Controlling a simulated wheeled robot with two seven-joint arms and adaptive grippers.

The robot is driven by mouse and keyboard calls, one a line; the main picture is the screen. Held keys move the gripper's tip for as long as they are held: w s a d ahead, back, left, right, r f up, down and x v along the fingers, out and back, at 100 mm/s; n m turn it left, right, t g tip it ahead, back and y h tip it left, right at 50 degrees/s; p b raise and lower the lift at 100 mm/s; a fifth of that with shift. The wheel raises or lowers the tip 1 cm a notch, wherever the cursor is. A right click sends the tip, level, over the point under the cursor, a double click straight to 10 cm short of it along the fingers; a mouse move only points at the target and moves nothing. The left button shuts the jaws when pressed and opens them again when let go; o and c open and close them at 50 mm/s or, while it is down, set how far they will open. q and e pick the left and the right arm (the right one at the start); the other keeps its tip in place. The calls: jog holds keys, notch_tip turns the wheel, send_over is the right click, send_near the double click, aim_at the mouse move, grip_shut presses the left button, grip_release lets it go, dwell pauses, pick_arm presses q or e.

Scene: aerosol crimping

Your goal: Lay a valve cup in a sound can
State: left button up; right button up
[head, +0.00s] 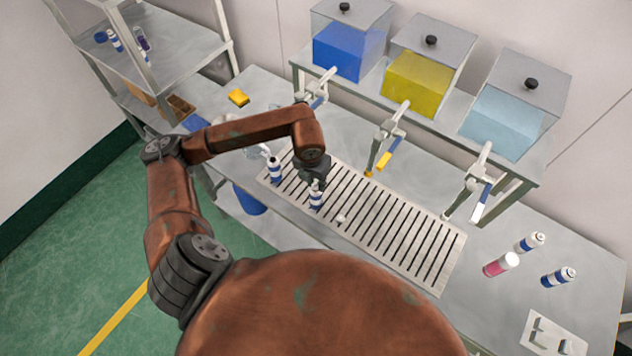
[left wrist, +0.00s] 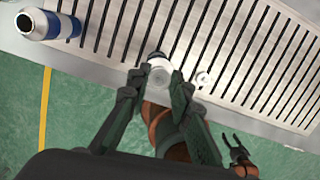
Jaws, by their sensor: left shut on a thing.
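My left gripper (head: 315,184) is shut on a small pale valve cup (left wrist: 160,66), which shows between the fingertips (left wrist: 157,82) in the left wrist view. A blue-and-white can (head: 316,200) stands on the slotted grate right below this gripper. Its rim shows dark behind the cup, and I cannot tell whether the cup touches it. Another blue-and-white can (head: 275,170) stands to the left on the grate; its open mouth shows in the left wrist view (left wrist: 25,23). A small pale cup (head: 341,218) lies on the grate to the right. My right gripper (left wrist: 236,146) appears small, with fingers apart.
Blue (head: 345,50), yellow (head: 418,82) and pale blue (head: 502,120) tanks stand on a shelf with taps above the bench. A pink can (head: 501,264) and two blue-and-white cans (head: 558,277) stand at right, near a white plate (head: 553,335). A blue bin (head: 250,200) is below.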

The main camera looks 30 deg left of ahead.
aim_at(316, 184)
pick_arm(q)
jog(key=o, duration=0.8)
jog(key=shift+c, duration=0.2)
jog(key=shift+o, duration=0.3)
jog(key=o, duration=0.5)
jog(key=shift+r+p, duration=1.55)
jog(key=shift+r, duration=1.95)
